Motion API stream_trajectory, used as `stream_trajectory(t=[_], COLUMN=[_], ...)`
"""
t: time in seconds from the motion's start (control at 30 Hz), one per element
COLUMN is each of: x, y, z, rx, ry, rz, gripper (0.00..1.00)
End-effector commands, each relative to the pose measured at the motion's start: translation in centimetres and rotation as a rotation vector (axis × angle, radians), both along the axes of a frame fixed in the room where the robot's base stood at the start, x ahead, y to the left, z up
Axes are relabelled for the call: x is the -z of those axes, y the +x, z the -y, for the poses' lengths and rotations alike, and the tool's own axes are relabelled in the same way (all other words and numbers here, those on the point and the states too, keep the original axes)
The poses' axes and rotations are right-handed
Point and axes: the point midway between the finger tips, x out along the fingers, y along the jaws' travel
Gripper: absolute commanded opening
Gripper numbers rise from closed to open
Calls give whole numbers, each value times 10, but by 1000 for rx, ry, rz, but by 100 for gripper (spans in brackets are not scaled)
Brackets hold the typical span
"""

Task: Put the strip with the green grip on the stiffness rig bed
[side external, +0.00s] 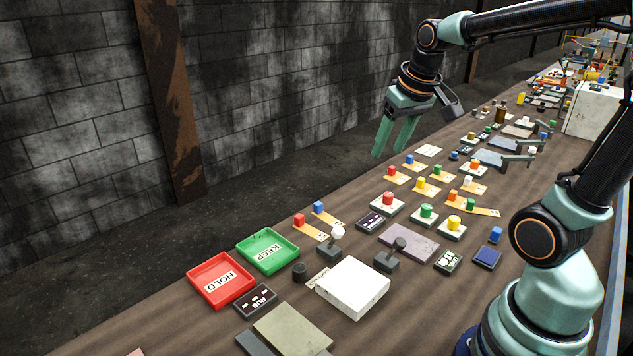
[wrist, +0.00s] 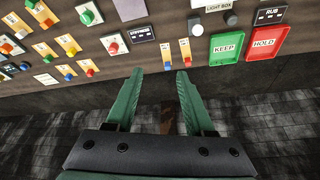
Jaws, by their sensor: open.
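Two strips with green grips seem to show in the side view: one green grip (side external: 437,169) is among the far group of strips, the other green grip (side external: 470,204) is nearer, beside an orange one. A grey plate (side external: 412,240) lies near the STIFFNESS label (wrist: 141,33); I take it as the stiffness rig bed. My gripper (side external: 389,154) is open and empty, raised at the far side of the table, apart from the strips. In the wrist view its fingers (wrist: 160,72) are spread with nothing between them.
Strips with other grip colours and several push buttons crowd the middle. A lever (side external: 397,249) stands by the plate. The green KEEP tray (side external: 268,263), red HOLD tray (side external: 220,301) and white light box (side external: 353,288) are at the near end. Brown table shows between them.

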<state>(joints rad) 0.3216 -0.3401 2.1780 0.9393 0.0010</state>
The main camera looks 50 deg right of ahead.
Motion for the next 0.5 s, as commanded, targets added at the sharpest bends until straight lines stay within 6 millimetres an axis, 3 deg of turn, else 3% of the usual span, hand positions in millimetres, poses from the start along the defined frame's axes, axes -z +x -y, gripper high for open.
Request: stream_trajectory(t=[0.03, 0.2, 0.33, 0.4, 0.5], x=[-3, 1, 6, 7, 9], y=[-7, -31, -43, -46, -49], z=[-26, -81, -103, -109, -112], rx=[-66, -225, -295, -314, -325], ry=[-9, -19, -21, -21, -20], rz=[28, 87, 116, 124, 126], gripper=[53, 53, 53, 62, 62])
